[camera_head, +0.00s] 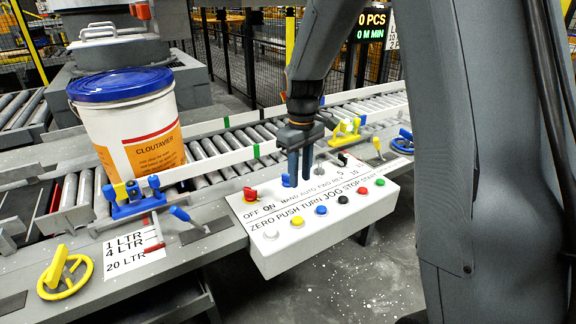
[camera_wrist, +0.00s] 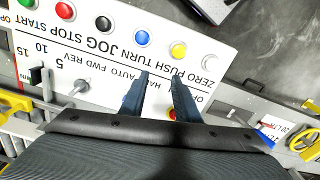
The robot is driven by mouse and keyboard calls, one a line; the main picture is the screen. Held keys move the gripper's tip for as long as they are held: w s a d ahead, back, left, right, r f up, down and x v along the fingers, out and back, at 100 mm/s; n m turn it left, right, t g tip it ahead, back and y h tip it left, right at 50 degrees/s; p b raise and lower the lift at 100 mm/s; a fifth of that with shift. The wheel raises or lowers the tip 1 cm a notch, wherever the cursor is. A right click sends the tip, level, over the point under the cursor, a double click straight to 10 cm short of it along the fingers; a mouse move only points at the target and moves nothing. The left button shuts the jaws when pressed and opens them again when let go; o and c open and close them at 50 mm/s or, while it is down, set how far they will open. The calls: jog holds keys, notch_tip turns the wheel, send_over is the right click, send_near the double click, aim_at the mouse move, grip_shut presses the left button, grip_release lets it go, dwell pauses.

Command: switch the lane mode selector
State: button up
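The white control panel (camera_head: 330,213) carries a row of selector knobs. The blue selector (camera_head: 287,180) stands by the HAND AUTO lettering; which knob is the lane mode selector is not fully legible. My gripper (camera_head: 300,180) points down over the panel, just right of the blue selector, fingers apart and nothing seen between them. The red OFF ON knob (camera_head: 250,194) is to the left.
A silver FWD REV knob (camera_wrist: 79,87) and a black knob (camera_head: 342,159) stand farther along the row. Several push buttons line the front, including a yellow one (camera_head: 298,220). A white pail (camera_head: 134,128) with blue lid stands on the roller conveyor (camera_head: 210,152) behind.

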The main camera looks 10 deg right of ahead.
aim_at(288, 175)
jog(key=w+n, duration=0.1)
jog(key=w, duration=0.3)
jog(key=w+n+p, duration=0.1)
jog(key=w+n, duration=0.1)
jog(key=w, duration=0.2)
jog(key=w+n+p, duration=0.1)
jog(key=w, duration=0.4)
jog(key=shift+f, duration=0.1)
jog(key=shift+w+f+n, duration=0.15)
jog(key=shift+w+n, duration=0.2)
jog(key=shift+n, duration=0.05)
jog(key=shift+f+p, duration=1.35)
jog(key=shift+f, duration=2.45)
grip_shut()
